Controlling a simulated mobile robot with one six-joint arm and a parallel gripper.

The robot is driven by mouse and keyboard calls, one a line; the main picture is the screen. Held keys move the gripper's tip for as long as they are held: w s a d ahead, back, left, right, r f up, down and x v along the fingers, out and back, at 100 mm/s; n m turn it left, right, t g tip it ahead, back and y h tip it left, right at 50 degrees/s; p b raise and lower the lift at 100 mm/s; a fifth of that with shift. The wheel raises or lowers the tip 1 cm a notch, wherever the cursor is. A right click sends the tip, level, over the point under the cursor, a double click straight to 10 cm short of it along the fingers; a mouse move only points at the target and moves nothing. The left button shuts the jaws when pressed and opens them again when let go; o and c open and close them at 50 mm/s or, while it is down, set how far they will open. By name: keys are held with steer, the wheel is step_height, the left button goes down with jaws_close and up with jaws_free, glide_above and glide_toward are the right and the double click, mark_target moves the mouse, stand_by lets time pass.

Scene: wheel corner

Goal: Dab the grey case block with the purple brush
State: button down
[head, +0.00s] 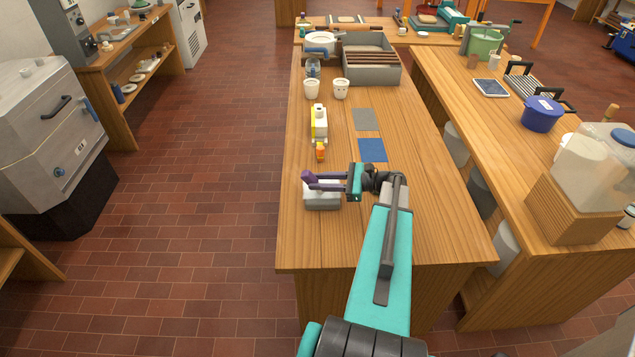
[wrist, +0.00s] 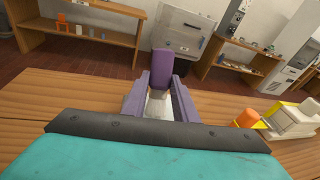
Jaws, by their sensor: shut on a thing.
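My gripper (head: 322,181) is shut on the purple brush (head: 308,177) and holds it over the near left part of the table. In the wrist view the brush (wrist: 162,66) stands up between the two mauve fingers. The grey case block (head: 322,199) lies on the table directly below the fingers, near the left edge. A pale part of the block (wrist: 158,106) shows between the fingers in the wrist view. My fingers hide some of its top. I cannot tell whether the brush touches the block.
A yellow and white object (head: 319,122) with an orange piece (head: 320,151) stands beyond the block. A blue square (head: 372,150) and a grey square (head: 365,119) lie to its right. The near right tabletop is clear.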

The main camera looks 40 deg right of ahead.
steer(key=shift+s+d+f, duration=0.1)
steer(key=shift+f, duration=0.1)
steer(key=shift+w+d+p+v, duration=0.1)
steer(key=shift+d+p+v, duration=0.05)
steer(key=shift+v, duration=0.65)
steer(key=shift+w+d+p+v, duration=0.1)
steer(key=shift+d+p+v, duration=0.05)
steer(key=shift+v, duration=0.65)
steer(key=shift+f, duration=0.1)
steer(key=shift+s+d+p, duration=0.35)
steer(key=shift+s+d, duration=0.7)
steer(key=shift+d, duration=0.25)
steer(key=shift+r, duration=0.2)
steer(key=shift+r+p, duration=1.85)
steer(key=shift+r, duration=1.05)
steer(key=shift+r, duration=0.1)
steer(key=shift+r+p, duration=1)
steer(key=shift+r, duration=0.45)
